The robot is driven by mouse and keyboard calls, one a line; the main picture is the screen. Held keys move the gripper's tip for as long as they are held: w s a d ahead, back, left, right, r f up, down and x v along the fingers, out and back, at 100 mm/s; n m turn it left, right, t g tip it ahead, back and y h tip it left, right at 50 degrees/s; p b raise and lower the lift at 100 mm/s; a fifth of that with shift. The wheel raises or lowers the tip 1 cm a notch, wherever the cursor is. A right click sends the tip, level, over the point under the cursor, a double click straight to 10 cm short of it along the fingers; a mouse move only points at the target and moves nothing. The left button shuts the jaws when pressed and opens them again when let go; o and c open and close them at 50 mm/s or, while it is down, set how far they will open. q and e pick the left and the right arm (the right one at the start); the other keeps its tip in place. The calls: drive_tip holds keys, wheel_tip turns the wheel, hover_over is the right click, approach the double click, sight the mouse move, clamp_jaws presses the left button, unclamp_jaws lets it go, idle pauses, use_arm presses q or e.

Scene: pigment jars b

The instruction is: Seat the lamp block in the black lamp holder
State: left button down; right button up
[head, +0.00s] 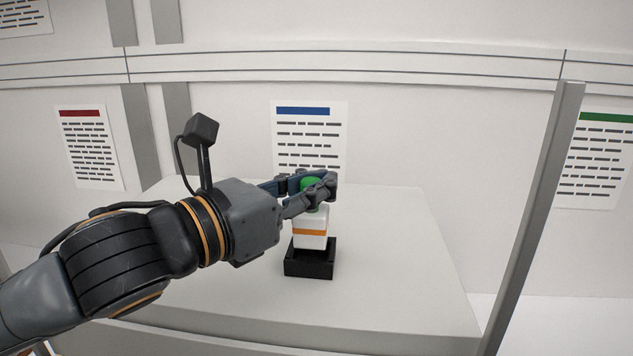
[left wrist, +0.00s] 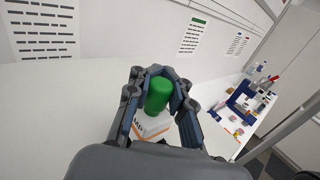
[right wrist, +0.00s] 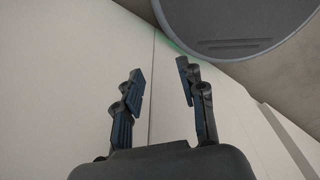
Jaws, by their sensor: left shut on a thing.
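The lamp block (head: 310,228) is white with an orange band and a green top. My left gripper (head: 318,188) is shut on the green top, and the block hangs upright below the fingers. The left wrist view also shows the green top (left wrist: 158,95) between the fingers. The black lamp holder (head: 310,266), a square open box, stands on the table directly under the block. The block's lower end overlaps the holder's opening; I cannot tell whether it is inside or just above it. My right gripper (right wrist: 161,78) is open and empty, away from the block.
The pale table (head: 400,270) is clear around the holder. A grey post (head: 535,215) stands at the right. Printed sheets hang on the wall behind. In the left wrist view, another table (left wrist: 232,125) with several small items stands at the right.

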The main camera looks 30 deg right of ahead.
sight(303, 213)
idle(0.4)
use_arm(q)
drive_tip(key=shift+f+b, duration=0.8)
drive_tip(key=shift+f, duration=0.7)
drive_tip(key=c, duration=1.1)
unclamp_jaws()
drive_tip(key=shift+a, duration=0.15)
drive_tip(key=v, duration=1.1)
drive_tip(key=shift+s+a, duration=0.1)
drive_tip(key=shift+a, duration=0.25)
